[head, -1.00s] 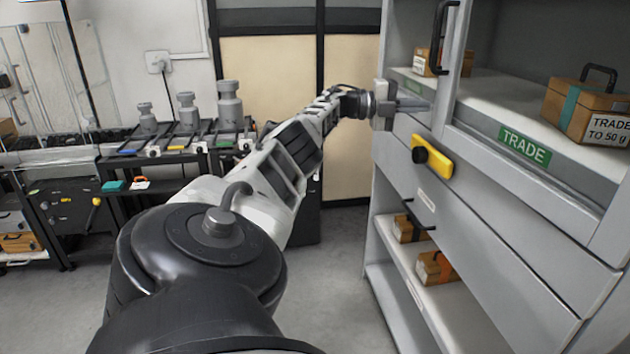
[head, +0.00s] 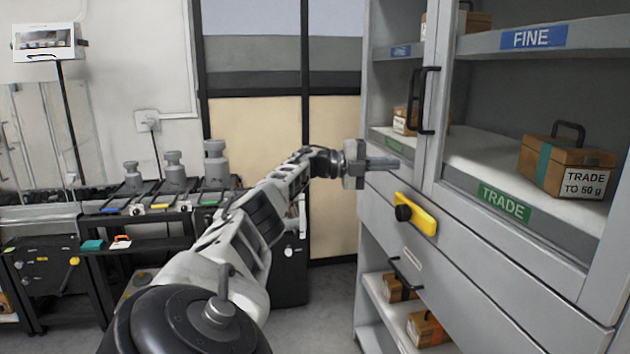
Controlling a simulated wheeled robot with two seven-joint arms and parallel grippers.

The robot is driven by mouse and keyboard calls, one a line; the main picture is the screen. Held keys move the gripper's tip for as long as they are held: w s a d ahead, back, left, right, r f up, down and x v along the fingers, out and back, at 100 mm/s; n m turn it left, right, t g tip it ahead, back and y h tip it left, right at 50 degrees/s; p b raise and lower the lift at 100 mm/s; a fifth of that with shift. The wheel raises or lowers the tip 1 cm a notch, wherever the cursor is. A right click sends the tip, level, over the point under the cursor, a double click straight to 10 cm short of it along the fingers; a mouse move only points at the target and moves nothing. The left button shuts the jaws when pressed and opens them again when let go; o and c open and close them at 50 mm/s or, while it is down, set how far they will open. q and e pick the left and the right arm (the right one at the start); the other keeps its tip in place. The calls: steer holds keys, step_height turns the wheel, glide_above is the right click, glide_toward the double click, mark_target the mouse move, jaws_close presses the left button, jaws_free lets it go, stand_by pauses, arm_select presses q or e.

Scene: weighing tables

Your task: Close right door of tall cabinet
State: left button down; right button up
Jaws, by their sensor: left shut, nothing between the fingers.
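The tall grey cabinet (head: 480,240) fills the right side of the head view. Its upper part has framed doors in front of shelves. Black upright door handles (head: 427,100) sit by the stiles near the middle. The right door's frame (head: 443,95) borders the shelves marked FINE and TRADE; I cannot tell whether this door stands a little open. My left gripper (head: 383,163) is shut and empty, pointing right in front of the cabinet's left part, below and left of the handles. I cannot tell if it touches the cabinet. My right gripper is out of view.
A wooden box (head: 566,168) stands on the TRADE shelf. A yellow catch (head: 416,214) with a black knob sticks out on the cabinet front below my gripper. Wooden boxes sit on the low shelf. Grey weights (head: 216,165) stand on a bench at left. The floor between is clear.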

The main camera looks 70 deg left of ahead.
arm_select(q)
steer(key=b+v, duration=0.4)
steer(key=v, duration=0.8)
steer(key=shift+s, duration=0.25)
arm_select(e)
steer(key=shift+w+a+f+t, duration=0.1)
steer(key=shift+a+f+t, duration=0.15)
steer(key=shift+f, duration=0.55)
